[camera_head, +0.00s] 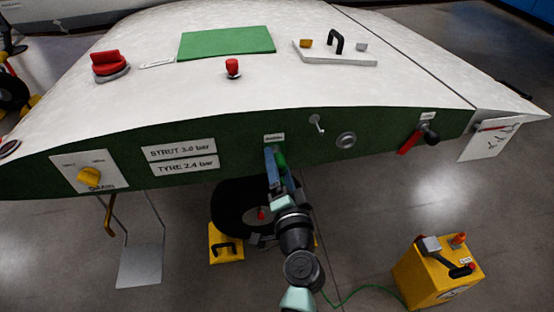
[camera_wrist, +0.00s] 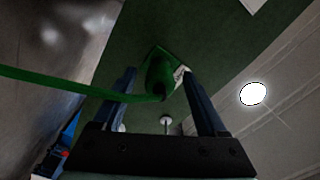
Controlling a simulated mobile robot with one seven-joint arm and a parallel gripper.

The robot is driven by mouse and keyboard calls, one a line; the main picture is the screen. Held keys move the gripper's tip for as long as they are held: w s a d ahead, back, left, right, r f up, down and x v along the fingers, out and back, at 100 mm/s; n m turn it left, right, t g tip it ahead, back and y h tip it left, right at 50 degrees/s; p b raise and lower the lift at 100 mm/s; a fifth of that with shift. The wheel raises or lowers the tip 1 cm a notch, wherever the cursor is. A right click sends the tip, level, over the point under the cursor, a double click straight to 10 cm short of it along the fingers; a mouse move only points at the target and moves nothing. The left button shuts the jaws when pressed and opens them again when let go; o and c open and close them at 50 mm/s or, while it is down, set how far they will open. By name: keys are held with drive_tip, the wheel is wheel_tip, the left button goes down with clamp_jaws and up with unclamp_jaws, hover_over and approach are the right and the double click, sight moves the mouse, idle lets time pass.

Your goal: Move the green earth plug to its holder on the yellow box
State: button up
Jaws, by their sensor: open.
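The green earth plug (camera_wrist: 160,72) sits at the green panel under a small white label, its cable (camera_wrist: 70,87) running off to the left in the wrist view. It shows partly behind my gripper in the head view (camera_head: 281,160). My gripper (camera_wrist: 159,78) is open, with one blue finger on each side of the plug; whether they touch it is unclear. The yellow box (camera_head: 422,277) stands on the floor at the lower right, with a grey block, an orange knob and a black handle on top. I cannot tell which part is the plug's holder.
The white wing with its green edge panel (camera_head: 235,148) spans the view above my arm. A red-handled lever (camera_head: 409,142) and a yellow knob (camera_head: 89,175) stick out from it. A wheel with a yellow chock (camera_head: 226,243) is below. Green cable (camera_head: 365,288) lies near the yellow box.

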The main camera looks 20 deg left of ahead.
drive_tip(key=shift+b, duration=0.35)
idle(0.3)
clamp_jaws()
idle(0.4)
idle(1.0)
